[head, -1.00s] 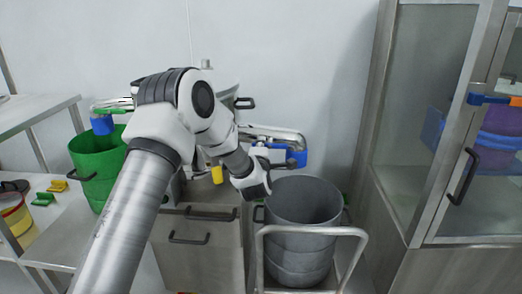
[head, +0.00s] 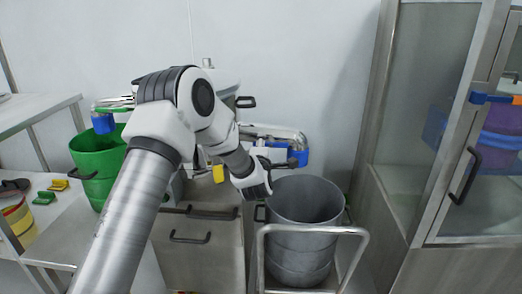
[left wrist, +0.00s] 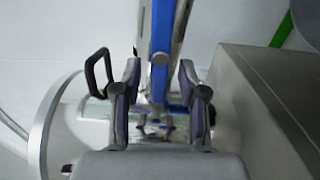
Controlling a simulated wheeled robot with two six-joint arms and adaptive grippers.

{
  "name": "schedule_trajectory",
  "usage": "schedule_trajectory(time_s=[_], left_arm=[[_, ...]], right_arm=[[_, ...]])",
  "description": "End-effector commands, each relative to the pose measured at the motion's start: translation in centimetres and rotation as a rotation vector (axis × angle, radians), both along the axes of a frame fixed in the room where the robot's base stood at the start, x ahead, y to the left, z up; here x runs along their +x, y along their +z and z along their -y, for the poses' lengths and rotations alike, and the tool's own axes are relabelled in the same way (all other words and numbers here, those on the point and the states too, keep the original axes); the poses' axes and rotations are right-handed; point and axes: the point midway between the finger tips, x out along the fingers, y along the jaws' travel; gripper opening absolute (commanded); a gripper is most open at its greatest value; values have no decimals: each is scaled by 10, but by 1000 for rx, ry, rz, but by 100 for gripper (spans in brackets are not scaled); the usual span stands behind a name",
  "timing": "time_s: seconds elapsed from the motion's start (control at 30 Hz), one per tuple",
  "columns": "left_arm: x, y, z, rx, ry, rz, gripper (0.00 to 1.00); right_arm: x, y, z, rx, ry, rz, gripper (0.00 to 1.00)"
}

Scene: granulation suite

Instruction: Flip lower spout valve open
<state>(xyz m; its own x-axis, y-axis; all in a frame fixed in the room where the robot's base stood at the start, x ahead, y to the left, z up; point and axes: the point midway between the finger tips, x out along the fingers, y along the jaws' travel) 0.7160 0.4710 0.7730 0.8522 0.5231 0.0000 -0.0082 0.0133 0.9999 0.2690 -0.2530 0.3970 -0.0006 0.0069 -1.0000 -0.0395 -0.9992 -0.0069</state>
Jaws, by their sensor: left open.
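My left arm comes in from the left, and its gripper (head: 292,162) is at the metal spout of the machine, in front of its blue end (head: 302,157). In the left wrist view my left gripper (left wrist: 160,95) is open. Its two dark fingers stand on either side of a blue and metal bar (left wrist: 160,45), with visible gaps; the bar seems to be part of the spout. I cannot tell which part is the lower valve's lever. My arm hides much of the machine. My right gripper is not in view.
A grey drum (head: 305,200) stands on a railed cart below the spout. A steel drawer cabinet (head: 200,258) is to its left, a green bucket (head: 97,160) further left. A glass-doored cabinet (head: 425,110) stands at right. A black handle (left wrist: 97,72) is beside the left finger.

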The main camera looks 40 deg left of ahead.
Motion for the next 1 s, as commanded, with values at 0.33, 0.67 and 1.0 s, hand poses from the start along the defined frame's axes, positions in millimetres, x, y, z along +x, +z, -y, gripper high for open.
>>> schedule_trajectory(time_s=[0.33, 0.67, 1.0], left_arm=[[-64, -1, 41, -1, -3, -5, 42], [-100, -1, 61, -1, 0, -1, 42], [-99, -1, 61, -1, 0, -2, 42]], right_arm=[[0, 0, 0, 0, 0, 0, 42], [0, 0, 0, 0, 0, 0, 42], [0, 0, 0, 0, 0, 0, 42]])
